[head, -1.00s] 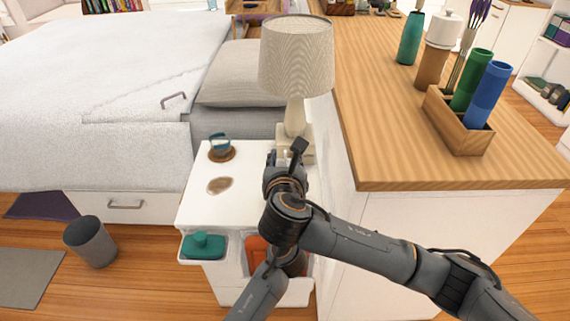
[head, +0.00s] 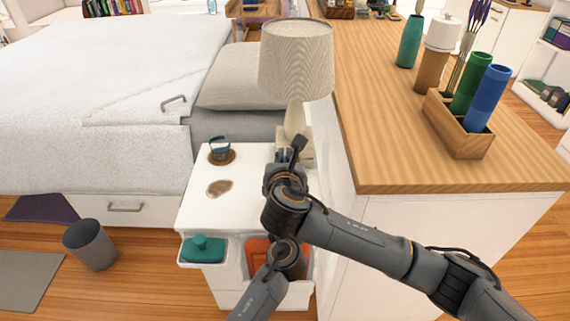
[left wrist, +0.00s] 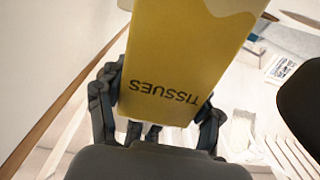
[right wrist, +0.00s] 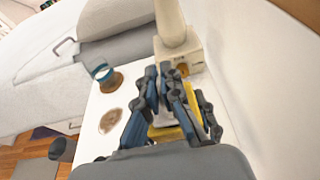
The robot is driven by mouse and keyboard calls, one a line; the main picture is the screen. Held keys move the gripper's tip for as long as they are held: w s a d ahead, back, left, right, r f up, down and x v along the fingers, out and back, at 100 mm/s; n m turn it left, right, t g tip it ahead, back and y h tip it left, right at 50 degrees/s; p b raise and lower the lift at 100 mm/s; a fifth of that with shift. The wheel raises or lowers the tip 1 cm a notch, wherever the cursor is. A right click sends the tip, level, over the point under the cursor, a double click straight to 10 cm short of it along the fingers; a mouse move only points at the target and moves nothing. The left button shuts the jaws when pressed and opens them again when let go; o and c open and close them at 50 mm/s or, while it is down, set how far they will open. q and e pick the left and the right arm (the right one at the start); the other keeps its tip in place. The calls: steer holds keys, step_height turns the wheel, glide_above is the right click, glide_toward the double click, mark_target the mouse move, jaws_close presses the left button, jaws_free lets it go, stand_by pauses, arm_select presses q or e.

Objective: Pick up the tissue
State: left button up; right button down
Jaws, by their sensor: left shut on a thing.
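The tissue pack (left wrist: 185,60) is yellow with the word "TISSUES" upside down and fills the upper middle of the left wrist view. My left gripper (left wrist: 158,115) is shut on it, with a finger at each side. I do not make out the left gripper in the head view. My right gripper (right wrist: 167,75) is above the white nightstand by the lamp base; its fingertips lie close together. It is small in the head view (head: 286,156). A yellow thing (right wrist: 188,125) shows behind its fingers; I cannot tell whether it is the same pack.
The nightstand (head: 200,208) holds a lamp (head: 296,60), a cup (head: 219,148) on a coaster and a brown round patch (head: 219,187). Side bins hold a teal thing (head: 203,248) and an orange one (head: 258,252). A wooden counter (head: 400,150) stands right, the bed (head: 100,90) left.

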mark_target(285, 155)
step_height(285, 155, up, 10)
steer(key=shift+r, duration=0.1)
arm_select(q)
steer(key=o, duration=1.3)
steer(key=shift+o, duration=0.2)
steer(key=shift+s, duration=0.1)
